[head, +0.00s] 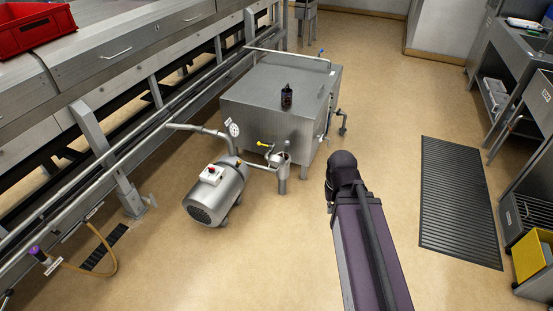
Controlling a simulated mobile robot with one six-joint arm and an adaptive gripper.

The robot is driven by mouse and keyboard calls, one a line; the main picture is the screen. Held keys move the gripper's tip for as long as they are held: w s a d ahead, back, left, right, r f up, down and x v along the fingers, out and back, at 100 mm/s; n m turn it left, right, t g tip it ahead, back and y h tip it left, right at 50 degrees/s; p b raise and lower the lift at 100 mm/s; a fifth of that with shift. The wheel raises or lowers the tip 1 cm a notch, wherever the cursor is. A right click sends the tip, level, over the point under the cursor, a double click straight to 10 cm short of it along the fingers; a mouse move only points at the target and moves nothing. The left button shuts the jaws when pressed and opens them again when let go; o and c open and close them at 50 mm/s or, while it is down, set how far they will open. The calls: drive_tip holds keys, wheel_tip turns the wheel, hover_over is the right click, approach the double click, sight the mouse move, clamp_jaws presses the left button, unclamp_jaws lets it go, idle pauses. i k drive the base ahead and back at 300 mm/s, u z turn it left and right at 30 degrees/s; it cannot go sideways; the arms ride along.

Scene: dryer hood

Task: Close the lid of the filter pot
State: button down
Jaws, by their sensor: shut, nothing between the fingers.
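The filter pot (282,174) is a small upright steel cylinder between the motor pump and the steel tank. Its top looks open, with a darker inside showing. A small raised piece at its rim may be the lid, but it is too small to tell its angle. My arm, a purple link with a black joint, reaches up from the bottom, right of the pot and apart from it. My gripper cannot be made out beyond that joint.
A dark floor mat (459,200) lies right. Floor between pump and mat is clear apart from my arm.

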sight(275, 161)
drive_tip(key=z, duration=0.05)
drive_tip(key=i, duration=1.4)
drive_tip(key=u, duration=0.45)
